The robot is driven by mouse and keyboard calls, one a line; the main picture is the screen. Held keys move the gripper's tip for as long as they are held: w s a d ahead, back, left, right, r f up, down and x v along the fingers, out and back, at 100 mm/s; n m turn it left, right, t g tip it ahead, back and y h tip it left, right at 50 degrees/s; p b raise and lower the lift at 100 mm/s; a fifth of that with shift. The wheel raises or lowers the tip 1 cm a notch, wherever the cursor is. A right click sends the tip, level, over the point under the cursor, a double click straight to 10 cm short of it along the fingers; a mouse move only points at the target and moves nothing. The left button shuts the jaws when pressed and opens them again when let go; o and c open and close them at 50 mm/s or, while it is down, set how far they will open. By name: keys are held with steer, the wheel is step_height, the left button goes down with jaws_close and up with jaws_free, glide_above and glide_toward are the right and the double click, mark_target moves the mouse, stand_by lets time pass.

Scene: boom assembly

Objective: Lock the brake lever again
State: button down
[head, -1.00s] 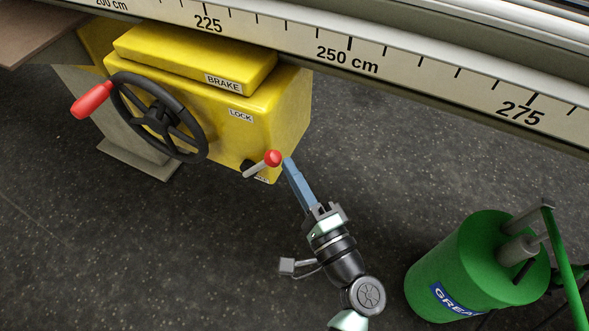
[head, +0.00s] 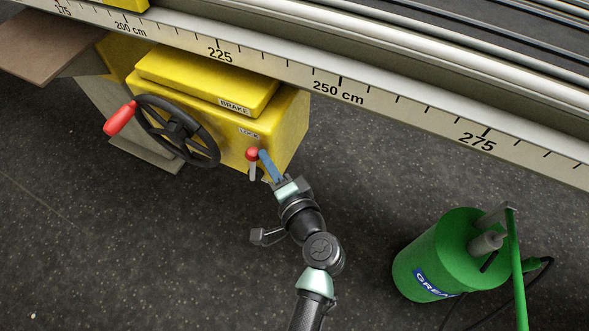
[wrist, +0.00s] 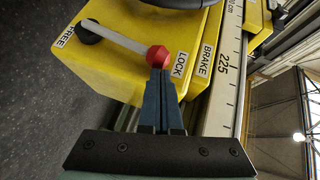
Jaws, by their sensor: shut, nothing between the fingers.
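The brake lever has a light grey rod and a red ball knob (head: 252,154) on the front of the yellow brake box (head: 285,125). In the head view the rod points up toward the LOCK label (head: 249,133). In the wrist view the red knob (wrist: 157,56) is just short of the LOCK label (wrist: 181,64), and the rod runs back to a black pivot near the FREE label (wrist: 66,36). My gripper (head: 263,153) is shut and empty, its blue fingertips (wrist: 158,75) at the knob, seemingly touching it.
A black handwheel (head: 178,130) with a red handle (head: 120,118) is left of the lever. A green grease drum (head: 440,258) stands at the right on the dark floor. The scaled rail (head: 410,110) runs above the box.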

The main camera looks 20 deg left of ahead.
steer(key=shift+a+r+p, duration=0.2)
steer(key=shift+a+p, duration=0.05)
steer(key=shift+a, duration=0.3)
steer(key=shift+a+r+p, duration=0.15)
steer(key=shift+a+p, duration=0.1)
steer(key=shift+a, duration=0.3)
steer(key=shift+r, duration=0.1)
